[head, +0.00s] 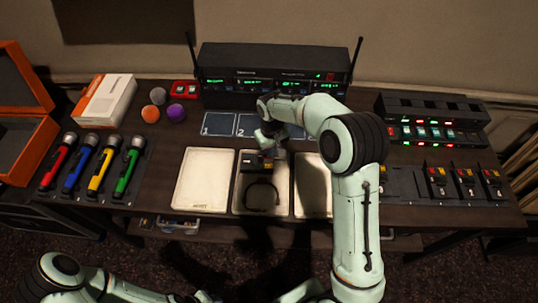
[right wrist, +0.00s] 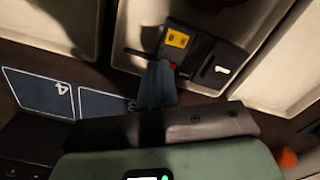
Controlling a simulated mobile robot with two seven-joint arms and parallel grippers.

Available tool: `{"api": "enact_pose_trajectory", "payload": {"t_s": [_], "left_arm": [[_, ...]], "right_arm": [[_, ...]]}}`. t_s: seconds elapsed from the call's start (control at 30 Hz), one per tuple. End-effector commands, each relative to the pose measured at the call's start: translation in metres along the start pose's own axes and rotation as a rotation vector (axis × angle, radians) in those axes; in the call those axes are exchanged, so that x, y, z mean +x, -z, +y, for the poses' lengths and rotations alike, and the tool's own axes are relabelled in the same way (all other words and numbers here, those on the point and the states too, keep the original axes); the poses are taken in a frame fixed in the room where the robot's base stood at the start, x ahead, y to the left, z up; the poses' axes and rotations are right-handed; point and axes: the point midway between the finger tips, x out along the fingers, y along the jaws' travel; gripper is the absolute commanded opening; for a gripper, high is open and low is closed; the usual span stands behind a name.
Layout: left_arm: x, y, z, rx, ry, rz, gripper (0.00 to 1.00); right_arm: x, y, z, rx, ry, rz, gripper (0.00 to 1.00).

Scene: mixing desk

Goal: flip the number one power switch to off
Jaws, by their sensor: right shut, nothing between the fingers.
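A black pack (head: 257,166) with a yellow label lies in the middle pale tray (head: 240,204), its dark cable curled in front. In the right wrist view the pack (right wrist: 204,54) shows the yellow label, a small red part and a white piece that may be a switch. I cannot read a number on it. My right gripper (head: 267,148) is over the pack, shut and empty. In the right wrist view its fingertips (right wrist: 157,80) are close beside the red part; I cannot tell whether they touch. My left arm is at the bottom left; its gripper is out of view.
Numbered blue mats (head: 219,124) lie behind the trays, before a black receiver rack (head: 270,68) with green displays and antennas. More packs (head: 464,181) and a charger (head: 432,132) are at right, partly behind my right arm.

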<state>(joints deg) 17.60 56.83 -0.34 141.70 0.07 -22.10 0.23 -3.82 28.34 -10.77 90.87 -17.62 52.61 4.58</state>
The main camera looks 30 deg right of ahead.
Motion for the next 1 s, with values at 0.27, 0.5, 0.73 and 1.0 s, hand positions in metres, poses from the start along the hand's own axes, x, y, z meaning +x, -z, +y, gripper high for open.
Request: {"api": "enact_pose_trajectory", "payload": {"t_s": [0.27,0.5,0.73,1.0], "left_arm": [[-0.017,0.008,0.009,0.005,-0.004,0.013,0.43],[-0.029,0.015,0.016,0.008,-0.008,0.022,0.43],[-0.037,0.021,0.021,0.011,-0.01,0.03,0.43],[-0.036,0.02,0.02,0.01,-0.01,0.029,0.43]], "right_arm": [[-0.028,0.002,0.0,0.0,0.0,0.006,0.0],[-0.047,0.002,0.0,0.0,0.0,0.006,0.0],[-0.061,0.002,0.0,0.0,-0.001,0.005,0.0],[-0.06,0.001,0.0,0.0,-0.001,0.003,0.0]]}}
